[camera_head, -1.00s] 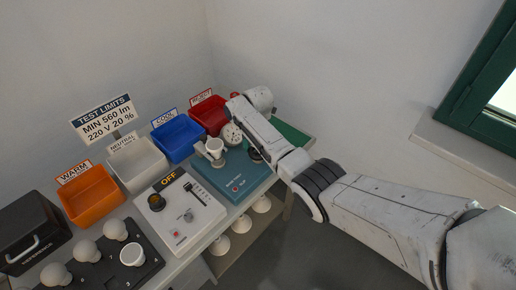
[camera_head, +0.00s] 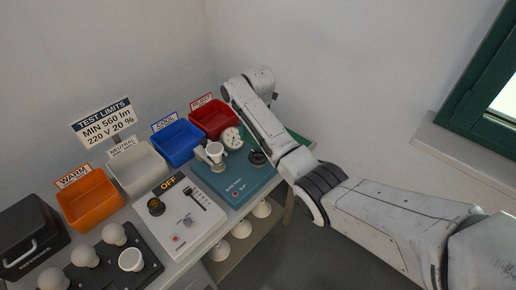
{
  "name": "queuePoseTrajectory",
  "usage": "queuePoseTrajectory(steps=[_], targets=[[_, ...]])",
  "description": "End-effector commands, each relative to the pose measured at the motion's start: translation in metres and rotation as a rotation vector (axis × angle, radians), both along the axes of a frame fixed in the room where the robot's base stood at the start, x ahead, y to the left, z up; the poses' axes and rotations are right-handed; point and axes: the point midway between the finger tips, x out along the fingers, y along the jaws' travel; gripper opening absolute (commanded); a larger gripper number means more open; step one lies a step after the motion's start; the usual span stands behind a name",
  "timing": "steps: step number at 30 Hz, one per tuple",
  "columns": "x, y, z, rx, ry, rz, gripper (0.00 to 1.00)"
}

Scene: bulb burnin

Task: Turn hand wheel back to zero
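The hand wheel (camera_head: 257,158), small, round and black, sits on the right part of the teal test unit (camera_head: 236,182). A round white dial gauge (camera_head: 232,138) stands behind and left of it; its reading is too small to tell. A white bulb-shaped piece (camera_head: 215,151) stands in a holder on the unit's left side. My arm's end is raised above and behind the unit, beyond the wheel and apart from it. The fingers of my gripper are hidden behind my arm, so whether it is open or shut does not show.
Orange (camera_head: 90,199), white (camera_head: 137,168), blue (camera_head: 179,143) and red (camera_head: 213,118) bins line the wall. A grey control box (camera_head: 180,217) reading OFF and a black bulb tray (camera_head: 143,277) stand left. Several bulbs sit on the shelf below. Free space lies right of the bench.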

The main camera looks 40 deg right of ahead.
Motion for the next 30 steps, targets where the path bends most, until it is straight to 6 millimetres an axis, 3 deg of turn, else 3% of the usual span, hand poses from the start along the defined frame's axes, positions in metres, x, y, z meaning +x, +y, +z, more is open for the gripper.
queuePoseTrajectory(steps=[4, 10, 26, 30], targets=[[0.001, 0.000, 0.021, -0.001, -0.003, 0.000, 1.00], [0.000, 0.000, 0.034, 0.000, 0.000, 0.000, 1.00], [0.000, 0.000, 0.035, 0.000, 0.000, 0.000, 1.00], [-0.003, 0.008, 0.026, 0.006, -0.002, -0.029, 1.00]])
